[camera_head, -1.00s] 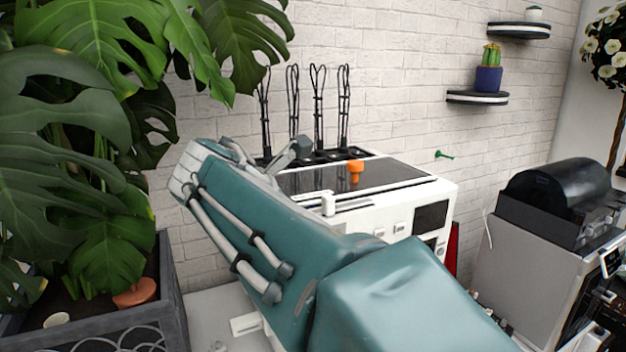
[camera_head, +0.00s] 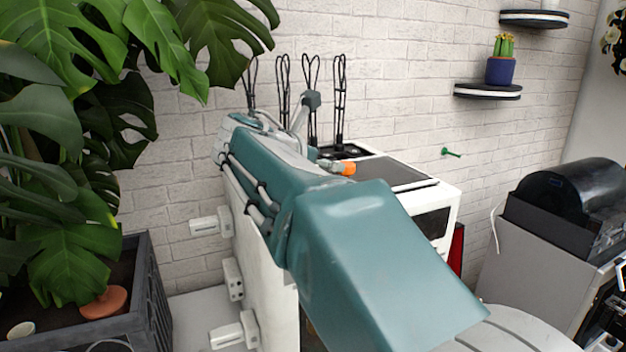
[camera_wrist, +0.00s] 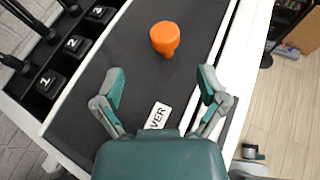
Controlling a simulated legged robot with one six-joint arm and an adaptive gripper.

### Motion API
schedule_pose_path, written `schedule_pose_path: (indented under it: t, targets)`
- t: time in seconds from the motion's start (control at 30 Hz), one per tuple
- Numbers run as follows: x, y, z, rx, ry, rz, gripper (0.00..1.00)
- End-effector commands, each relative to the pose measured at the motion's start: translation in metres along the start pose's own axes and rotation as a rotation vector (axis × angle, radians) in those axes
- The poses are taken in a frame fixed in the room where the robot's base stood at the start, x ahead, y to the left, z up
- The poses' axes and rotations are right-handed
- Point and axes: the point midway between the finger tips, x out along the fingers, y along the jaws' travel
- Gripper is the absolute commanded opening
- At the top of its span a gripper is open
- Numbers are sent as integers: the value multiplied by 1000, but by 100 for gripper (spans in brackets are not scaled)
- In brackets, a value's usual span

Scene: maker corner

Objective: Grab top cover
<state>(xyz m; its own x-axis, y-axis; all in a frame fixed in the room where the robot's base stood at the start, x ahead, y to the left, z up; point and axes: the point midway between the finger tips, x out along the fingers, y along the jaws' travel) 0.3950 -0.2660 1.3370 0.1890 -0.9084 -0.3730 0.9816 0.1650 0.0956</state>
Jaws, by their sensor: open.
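The top cover is a dark flat panel (camera_head: 400,174) on top of a white machine, with an orange knob (camera_head: 348,168) standing on it. In the wrist view the cover (camera_wrist: 105,70) fills the middle, and the knob (camera_wrist: 165,38) lies ahead of and between the fingers' line. My gripper (camera_wrist: 161,84) is open and empty above the cover; its two teal-padded fingers are apart, short of the knob. In the head view my arm hides much of the cover and the lower knob.
Black numbered holders (camera_wrist: 50,83) with upright tools (camera_head: 338,100) line the cover's back-left side. A large potted plant (camera_head: 60,230) stands at left. A grey machine with a black drum (camera_head: 565,205) stands at right. The brick wall is close behind.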

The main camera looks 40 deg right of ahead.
Motion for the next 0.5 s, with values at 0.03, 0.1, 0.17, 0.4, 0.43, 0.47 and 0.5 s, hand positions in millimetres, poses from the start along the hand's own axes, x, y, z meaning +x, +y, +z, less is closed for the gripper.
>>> schedule_pose_path:
  t: [0.03, 0.1, 0.17, 0.4, 0.43, 0.47, 0.5]
  targets:
    - [12, -2, 1, 1, 3, -6, 91]
    - [25, -3, 2, 3, 7, -5, 91]
    - [31, -3, 2, 3, 8, -4, 91]
    - [65, -7, 2, 3, 11, -8, 91]
    - [68, -6, 2, 3, 10, -6, 91]
    - [70, -6, 2, 3, 9, -5, 91]
    - [74, -5, 2, 3, 8, -5, 91]
